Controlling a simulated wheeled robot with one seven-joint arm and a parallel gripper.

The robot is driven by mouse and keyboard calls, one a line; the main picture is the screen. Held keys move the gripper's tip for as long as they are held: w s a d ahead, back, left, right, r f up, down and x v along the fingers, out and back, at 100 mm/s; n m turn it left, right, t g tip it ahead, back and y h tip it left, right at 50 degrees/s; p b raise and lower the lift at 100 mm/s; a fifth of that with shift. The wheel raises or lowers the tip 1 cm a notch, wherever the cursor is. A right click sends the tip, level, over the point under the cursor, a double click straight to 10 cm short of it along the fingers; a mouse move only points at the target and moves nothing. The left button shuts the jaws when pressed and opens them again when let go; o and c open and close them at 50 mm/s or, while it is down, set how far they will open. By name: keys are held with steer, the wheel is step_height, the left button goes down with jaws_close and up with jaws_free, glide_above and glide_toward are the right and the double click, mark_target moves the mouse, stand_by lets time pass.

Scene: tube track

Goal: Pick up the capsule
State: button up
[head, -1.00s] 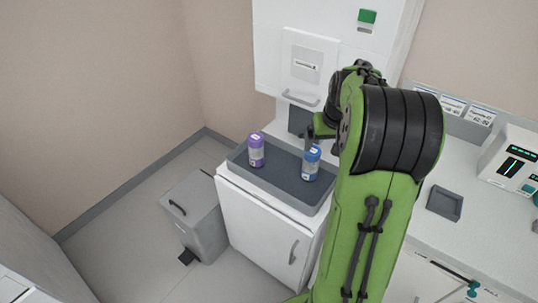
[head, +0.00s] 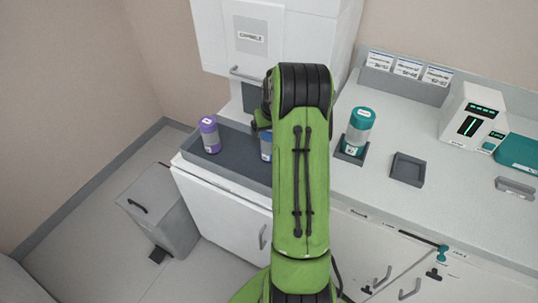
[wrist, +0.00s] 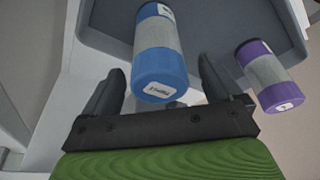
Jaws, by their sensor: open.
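A blue capsule with a grey label band (wrist: 160,45) stands in the dark tray below the white dispenser. In the head view the blue capsule (head: 266,146) is mostly hidden behind my arm. A purple capsule (head: 209,134) stands to its left in the same tray; it shows at the right of the wrist view (wrist: 270,75). A teal-capped capsule (head: 358,132) stands in a small dark holder on the counter. My gripper (wrist: 161,68) is open, its fingers on either side of the blue capsule's near end in the picture. I cannot tell whether they touch it.
The dark tray (head: 235,163) has a raised rim and sits on a white cabinet. An empty dark square holder (head: 407,169) lies on the counter, with a white device (head: 474,117) beyond it. A grey bin (head: 160,212) stands on the floor at left.

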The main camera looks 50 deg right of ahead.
steer(key=x, duration=0.3)
steer(key=shift+d, duration=0.15)
steer(key=shift+c, duration=0.3)
steer(key=c, duration=1.1)
step_height(320, 180, up, 10)
steer(key=shift+r+p, duration=0.1)
steer(key=shift+p, duration=1.05)
